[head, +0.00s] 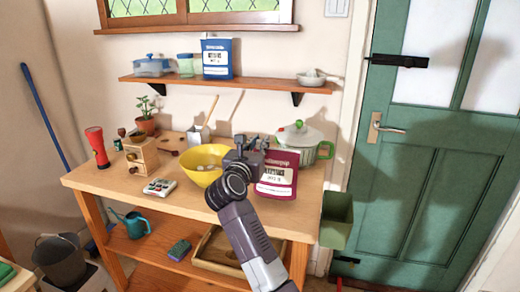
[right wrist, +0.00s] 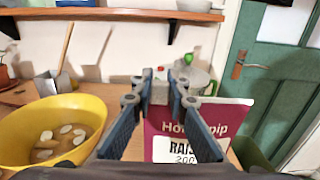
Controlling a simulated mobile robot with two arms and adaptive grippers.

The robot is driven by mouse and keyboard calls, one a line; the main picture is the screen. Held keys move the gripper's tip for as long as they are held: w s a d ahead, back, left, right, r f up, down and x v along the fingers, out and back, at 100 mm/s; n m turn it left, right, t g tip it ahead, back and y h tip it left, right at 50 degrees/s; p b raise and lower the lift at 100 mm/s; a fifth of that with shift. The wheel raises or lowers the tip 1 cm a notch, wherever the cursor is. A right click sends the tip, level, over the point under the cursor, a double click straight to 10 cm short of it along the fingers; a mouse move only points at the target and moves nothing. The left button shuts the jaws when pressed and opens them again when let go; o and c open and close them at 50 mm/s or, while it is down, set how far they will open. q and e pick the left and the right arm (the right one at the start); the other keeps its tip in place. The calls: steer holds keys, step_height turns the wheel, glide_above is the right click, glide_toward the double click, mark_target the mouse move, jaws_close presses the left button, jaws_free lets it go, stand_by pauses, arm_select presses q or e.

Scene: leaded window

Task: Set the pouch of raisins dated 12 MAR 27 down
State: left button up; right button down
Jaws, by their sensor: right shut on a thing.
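The maroon pouch of raisins (head: 277,184) stands upright at the right part of the wooden table (head: 110,178). In the right wrist view the pouch (right wrist: 218,114) shows a white label starting "RAIS"; no date is readable. My right gripper (head: 252,146) is shut on its upper left edge. The fingers also show in the right wrist view (right wrist: 160,92), partly in front of the pouch. I cannot tell whether the pouch's bottom touches the table. My left gripper is out of view.
A yellow bowl (head: 200,178) stands just left of the pouch, and a white-and-green pot (head: 303,140) behind it. A green bin (head: 337,222) is at the table's right end. A blue packet (head: 217,58) stands on the shelf (head: 262,84). A calculator-like device (head: 159,187) lies front left.

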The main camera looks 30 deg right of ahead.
step_height(320, 180, down, 2)
steer(key=shift+f, duration=0.2)
steer(key=c, duration=2.3)
jaws_free()
steer(key=shift+f, duration=0.15)
steer(key=shift+c, duration=0.2)
steer(key=o, duration=0.5)
steer(key=shift+c, duration=0.2)
steer(key=shift+r, duration=0.3)
steer(key=b+v, duration=0.2)
steer(key=v, duration=1)
